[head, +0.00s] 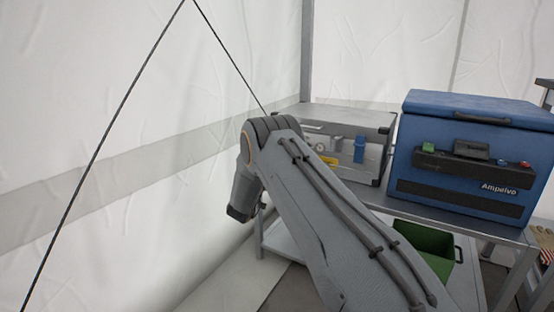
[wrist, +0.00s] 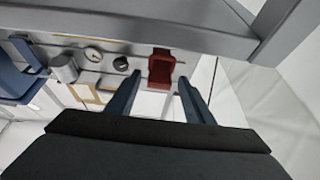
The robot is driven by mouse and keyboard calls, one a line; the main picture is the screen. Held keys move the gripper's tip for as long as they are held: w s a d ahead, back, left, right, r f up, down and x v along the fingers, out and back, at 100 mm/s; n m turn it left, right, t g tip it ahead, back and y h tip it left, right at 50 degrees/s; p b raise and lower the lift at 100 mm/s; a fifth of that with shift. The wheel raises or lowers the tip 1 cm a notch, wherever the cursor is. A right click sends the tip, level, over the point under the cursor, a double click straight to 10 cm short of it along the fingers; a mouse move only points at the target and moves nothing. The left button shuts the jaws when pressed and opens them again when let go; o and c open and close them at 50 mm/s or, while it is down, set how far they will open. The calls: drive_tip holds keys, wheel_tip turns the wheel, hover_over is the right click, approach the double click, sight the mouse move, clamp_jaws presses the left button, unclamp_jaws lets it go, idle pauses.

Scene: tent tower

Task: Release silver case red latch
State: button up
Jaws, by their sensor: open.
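The silver case (head: 345,125) stands on the metal table, left of the blue box, partly hidden behind my arm in the head view. Its grey frame edge (wrist: 130,22) crosses the top of the wrist view. The red latch (wrist: 162,68) sits just below that edge, right of a black knob. In the head view the latch cannot be made out. My gripper (wrist: 158,92) is open, its two dark fingers pointing toward the latch, one on each side of it in the picture. Nothing is between the fingertips that I can tell is held; whether they touch the latch is unclear.
The blue Ampelvo box (head: 470,155) stands right of the case. A green bin (head: 424,250) is on the lower shelf. A gauge (wrist: 93,54) and black knob (wrist: 121,64) lie left of the latch. White tent wall (head: 130,130) is close on the left.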

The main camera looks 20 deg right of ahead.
drive_tip(key=p+v, duration=0.2)
drive_tip(key=v, duration=0.5)
drive_tip(key=shift+s+a+f, duration=0.2)
drive_tip(key=shift+a, duration=0.05)
